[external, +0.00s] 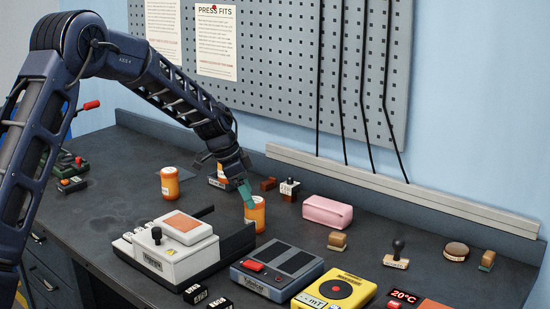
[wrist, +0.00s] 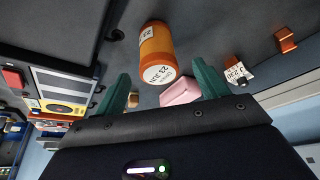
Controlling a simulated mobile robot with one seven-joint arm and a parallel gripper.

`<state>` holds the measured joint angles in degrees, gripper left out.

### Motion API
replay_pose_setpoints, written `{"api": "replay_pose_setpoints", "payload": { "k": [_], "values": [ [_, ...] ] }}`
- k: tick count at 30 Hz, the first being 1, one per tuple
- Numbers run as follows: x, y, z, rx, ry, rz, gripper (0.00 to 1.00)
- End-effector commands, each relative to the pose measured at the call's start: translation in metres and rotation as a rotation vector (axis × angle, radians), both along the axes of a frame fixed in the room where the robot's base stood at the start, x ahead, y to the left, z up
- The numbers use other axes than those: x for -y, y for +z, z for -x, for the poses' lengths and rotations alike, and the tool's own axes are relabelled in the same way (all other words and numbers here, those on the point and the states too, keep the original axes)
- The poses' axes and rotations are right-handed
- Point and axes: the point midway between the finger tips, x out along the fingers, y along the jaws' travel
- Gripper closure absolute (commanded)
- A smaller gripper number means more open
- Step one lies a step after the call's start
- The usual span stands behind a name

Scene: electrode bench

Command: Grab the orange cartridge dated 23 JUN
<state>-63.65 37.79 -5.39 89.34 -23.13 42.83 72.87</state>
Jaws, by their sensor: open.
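In the wrist view an orange cartridge (wrist: 155,42) with a white label lies ahead of my gripper (wrist: 160,72), between the lines of its two teal fingers. Its label and white end show print that seems to read 23 JUN. My gripper is open and nothing is held. In the external view the gripper (external: 246,190) hangs at the top of an orange cartridge (external: 255,216) standing upright on the bench; its fingers partly cover that cartridge. I cannot tell whether they touch it. A second orange cartridge (external: 169,183) stands further left, its date too small to read. Another orange piece shows partly behind the gripper.
A pale device (external: 165,251) with a dark tray edge stands just in front of the cartridge. A grey device (external: 277,267) and a yellow one (external: 337,289) stand further right. A pink pouch (external: 327,212) and several stamps lie to the right.

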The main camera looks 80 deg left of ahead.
Motion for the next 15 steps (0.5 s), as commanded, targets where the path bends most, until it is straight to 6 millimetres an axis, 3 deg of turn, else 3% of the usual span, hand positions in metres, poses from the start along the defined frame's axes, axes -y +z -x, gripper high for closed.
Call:
{"api": "replay_pose_setpoints", "payload": {
  "k": [8,15],
  "values": [
    [0.001,-0.019,-0.007,-0.001,0.0,0.001,0.27],
    [0.003,-0.049,-0.015,-0.001,-0.003,0.001,0.27]
  ]
}}
